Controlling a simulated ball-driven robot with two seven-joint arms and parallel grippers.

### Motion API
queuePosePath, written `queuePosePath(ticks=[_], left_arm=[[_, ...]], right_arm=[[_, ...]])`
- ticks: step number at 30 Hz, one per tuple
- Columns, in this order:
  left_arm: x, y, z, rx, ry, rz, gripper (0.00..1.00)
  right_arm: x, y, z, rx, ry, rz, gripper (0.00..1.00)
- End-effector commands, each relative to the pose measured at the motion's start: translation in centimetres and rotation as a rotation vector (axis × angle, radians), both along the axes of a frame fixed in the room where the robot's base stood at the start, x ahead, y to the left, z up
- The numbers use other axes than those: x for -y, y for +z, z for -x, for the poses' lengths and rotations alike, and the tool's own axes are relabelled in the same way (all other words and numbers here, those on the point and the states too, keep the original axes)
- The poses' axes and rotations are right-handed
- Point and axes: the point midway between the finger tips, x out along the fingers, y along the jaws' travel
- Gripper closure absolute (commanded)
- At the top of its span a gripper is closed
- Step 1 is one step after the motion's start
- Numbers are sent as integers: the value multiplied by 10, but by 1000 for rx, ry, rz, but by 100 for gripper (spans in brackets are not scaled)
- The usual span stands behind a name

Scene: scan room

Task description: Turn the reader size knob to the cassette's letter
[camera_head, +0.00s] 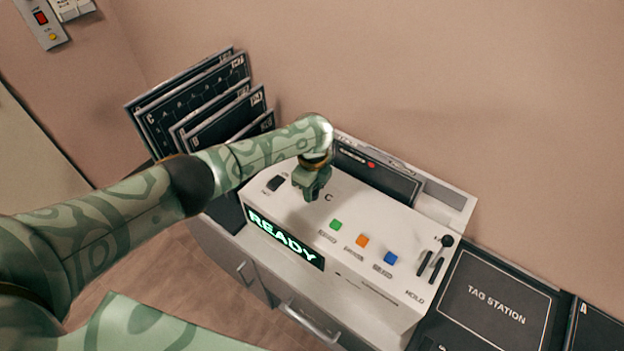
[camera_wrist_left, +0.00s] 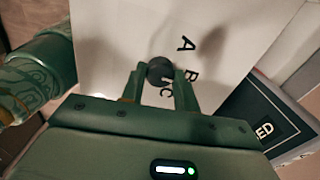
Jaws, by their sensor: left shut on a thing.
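The white reader (camera_head: 385,225) stands on a cabinet, with a lit READY display (camera_head: 284,238) on its front. My left gripper (camera_head: 312,192) points down at the reader's top and is shut on the dark round size knob (camera_wrist_left: 160,69), which shows between the fingertips (camera_wrist_left: 159,80) in the left wrist view. The letters A, B and C are printed around the knob; the C (camera_head: 328,198) shows beside the gripper in the head view, where the gripper hides the knob. I cannot tell which letter the knob points at. My right gripper is not in view.
Green (camera_head: 336,225), orange (camera_head: 362,241) and blue (camera_head: 390,258) buttons and a lever (camera_head: 446,241) sit on the reader. Dark panel (camera_head: 375,172) stands behind it. Several dark cassettes (camera_head: 190,95) stand at left, some lettered. A tag station (camera_head: 497,300) and a panel marked A (camera_head: 597,325) are at right.

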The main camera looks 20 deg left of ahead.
Motion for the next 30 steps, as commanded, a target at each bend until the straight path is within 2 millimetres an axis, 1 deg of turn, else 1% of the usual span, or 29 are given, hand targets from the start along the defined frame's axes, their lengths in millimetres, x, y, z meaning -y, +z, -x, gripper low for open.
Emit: queuePosePath(ticks=[1,3,12,21,30], left_arm=[[1,4,1,-2,42,0,92],[1,4,1,-2,109,0,92],[1,2,1,-2,393,0,92],[1,1,0,-3,677,-1,92],[1,1,0,-1,928,-1,92]], right_arm=[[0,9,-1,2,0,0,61],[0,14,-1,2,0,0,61],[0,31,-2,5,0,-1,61],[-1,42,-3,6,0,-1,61],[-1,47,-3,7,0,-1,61]])
